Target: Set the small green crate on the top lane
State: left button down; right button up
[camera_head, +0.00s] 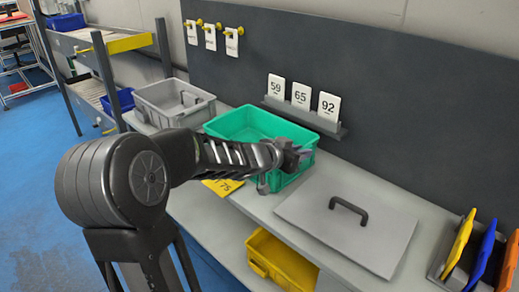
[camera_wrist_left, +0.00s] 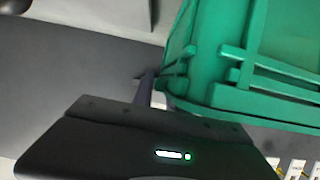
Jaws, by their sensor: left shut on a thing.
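The green crate (camera_head: 243,123) is open-topped and looks empty in the head view, at the back of the grey bench. My left gripper (camera_head: 287,160) is at its near right side and is shut on the crate. In the left wrist view the crate's ribbed wall (camera_wrist_left: 210,95) fills the upper right, with a fingertip against it. I cannot tell whether the crate rests on the bench or is slightly raised. The top lane (camera_head: 80,40) of the rack stands at the far left. My right gripper is not in view.
A grey crate (camera_head: 160,92) stands left of the green one. A grey lid with a black handle (camera_head: 352,238) lies to the right. A yellow bin (camera_head: 280,262) sits below. Number cards (camera_head: 301,96) stand behind. A blue bin (camera_head: 118,101) is on the lower lane.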

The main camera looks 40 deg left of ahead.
pick_arm(q)
jog(key=shift+r, duration=0.2)
notch_tip(320, 180, up, 10)
jog(key=p, duration=0.7)
jog(key=shift+f, duration=0.1)
dwell(0.5)
